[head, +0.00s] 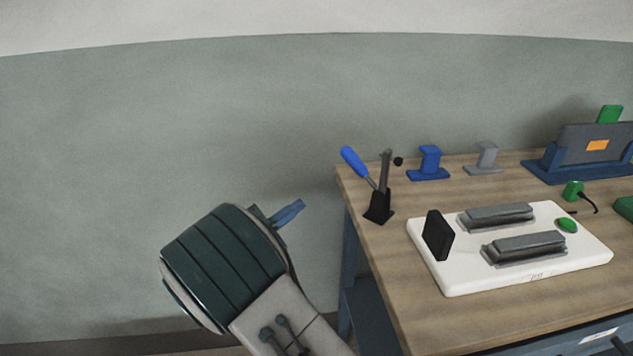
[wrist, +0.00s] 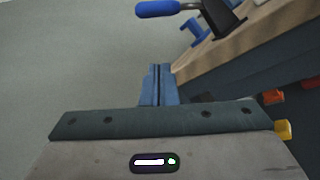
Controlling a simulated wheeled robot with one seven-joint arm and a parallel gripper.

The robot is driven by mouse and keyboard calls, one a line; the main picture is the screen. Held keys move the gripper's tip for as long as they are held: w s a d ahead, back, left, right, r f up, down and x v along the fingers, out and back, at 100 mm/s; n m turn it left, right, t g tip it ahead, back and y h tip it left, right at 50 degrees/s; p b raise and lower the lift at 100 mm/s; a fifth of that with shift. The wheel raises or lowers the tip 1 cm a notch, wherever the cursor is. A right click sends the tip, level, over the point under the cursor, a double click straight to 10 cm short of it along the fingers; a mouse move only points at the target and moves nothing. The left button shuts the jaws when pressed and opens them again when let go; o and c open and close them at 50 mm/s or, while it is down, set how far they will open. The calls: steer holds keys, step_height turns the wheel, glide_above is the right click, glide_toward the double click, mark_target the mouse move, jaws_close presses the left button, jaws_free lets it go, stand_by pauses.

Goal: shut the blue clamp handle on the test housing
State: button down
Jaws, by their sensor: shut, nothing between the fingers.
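The blue clamp handle (head: 353,159) belongs to a black toggle clamp (head: 379,207) at the left end of the wooden workbench. In the head view the handle slants up and to the left from the clamp. In the wrist view the blue handle (wrist: 157,9) shows at the top, above and apart from the fingers. My gripper (head: 297,207) is left of the bench, lower than the handle in the picture and not touching it. Its blue fingers (wrist: 157,78) are together and empty. The white test housing (head: 455,278), with a black plate and grey blocks, lies right of the clamp.
The wooden bench (head: 385,280) has its left edge between my gripper and the clamp. A blue stand (head: 429,163) and a grey stand (head: 484,158) are behind the housing. A blue fixture (head: 560,172) is at the back right. Free room lies left of the bench.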

mark_target(363, 172)
steer(key=w+d+r, duration=0.4)
steer(key=d+r, duration=0.2)
steer(key=d, duration=0.3)
steer(key=shift+w, duration=0.4)
steer(key=shift+d, duration=0.1)
steer(key=shift+d+r, duration=0.15)
